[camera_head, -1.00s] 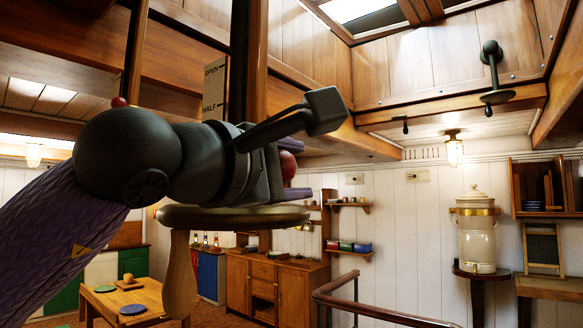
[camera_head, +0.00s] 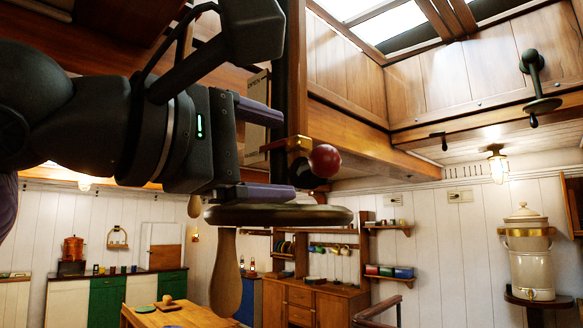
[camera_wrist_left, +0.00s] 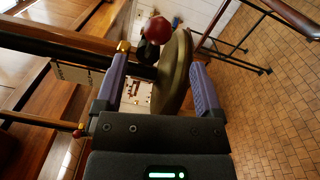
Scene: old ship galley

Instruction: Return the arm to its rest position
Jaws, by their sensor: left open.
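My left gripper (camera_head: 287,155) reaches in from the left in the head view. Its two purple fingers are apart, with nothing held between them. A red ball knob (camera_head: 325,160) on a brass lever is just beyond the fingertips. A round brass-coloured disc (camera_head: 280,215) with a wooden handle (camera_head: 226,275) lies close under the lower finger; I cannot tell whether they touch. In the left wrist view the open fingers (camera_wrist_left: 160,58) point toward the red knob (camera_wrist_left: 164,28), and the disc (camera_wrist_left: 176,72) shows between them. My right gripper is not in view.
A dark post (camera_head: 296,60) and a lettered sign (camera_head: 257,95) stand behind the gripper. A wooden table (camera_head: 170,315), a sideboard (camera_head: 318,303) and a ceramic urn (camera_head: 528,255) are farther off. A railing (camera_wrist_left: 262,10) shows in the wrist view, with open floor beyond.

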